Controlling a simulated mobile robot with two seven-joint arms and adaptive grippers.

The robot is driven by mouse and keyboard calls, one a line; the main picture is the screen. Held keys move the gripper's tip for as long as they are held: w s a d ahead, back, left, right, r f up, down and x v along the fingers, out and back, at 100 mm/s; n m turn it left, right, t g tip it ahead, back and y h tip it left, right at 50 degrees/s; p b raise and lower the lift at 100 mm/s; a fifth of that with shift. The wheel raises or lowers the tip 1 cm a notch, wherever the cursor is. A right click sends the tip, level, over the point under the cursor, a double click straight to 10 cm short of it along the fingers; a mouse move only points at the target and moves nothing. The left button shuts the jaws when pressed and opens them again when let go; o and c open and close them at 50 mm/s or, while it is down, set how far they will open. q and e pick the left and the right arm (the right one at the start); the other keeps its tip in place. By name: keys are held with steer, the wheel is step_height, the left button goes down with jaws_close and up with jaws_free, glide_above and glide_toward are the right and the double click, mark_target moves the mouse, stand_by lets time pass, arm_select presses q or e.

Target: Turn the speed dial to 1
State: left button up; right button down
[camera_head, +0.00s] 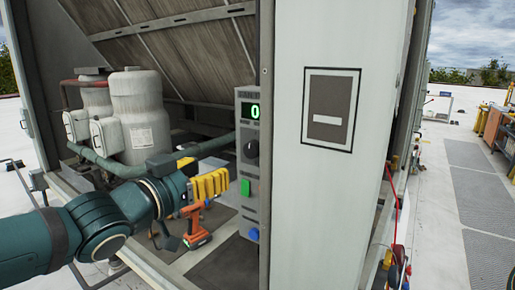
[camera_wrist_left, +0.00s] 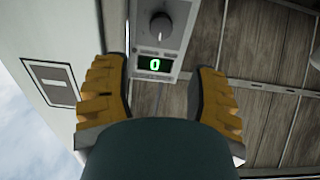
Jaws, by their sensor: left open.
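The speed dial (camera_head: 251,148) is a dark round knob on a narrow grey control panel (camera_head: 241,205). A green display (camera_head: 254,112) above it reads 0. Below the dial are a green button (camera_head: 245,187) and a blue round button (camera_head: 253,234). My left gripper (camera_head: 226,180) has yellow fingers and is just left of the panel, near the green button's height. In the left wrist view the dial (camera_wrist_left: 160,25) and display (camera_wrist_left: 155,65) appear between the spread, empty fingers (camera_wrist_left: 160,100). The fingers look apart from the dial. My right gripper is out of view.
A white cabinet panel (camera_head: 330,200) stands right of the control panel. An orange drill (camera_head: 194,228) stands on the cabinet floor below my left gripper. Grey tanks (camera_head: 138,110) and pipes fill the left of the cabinet. A walkway (camera_head: 480,200) lies outside at right.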

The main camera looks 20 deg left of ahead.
mark_target(250, 151)
arm_select(q)
steer(key=x, duration=1.3)
steer(key=shift+w+f+b, duration=0.1)
steer(key=shift+w+b, duration=0.2)
steer(key=shift+w, duration=0.1)
steer(key=c, duration=0.9)
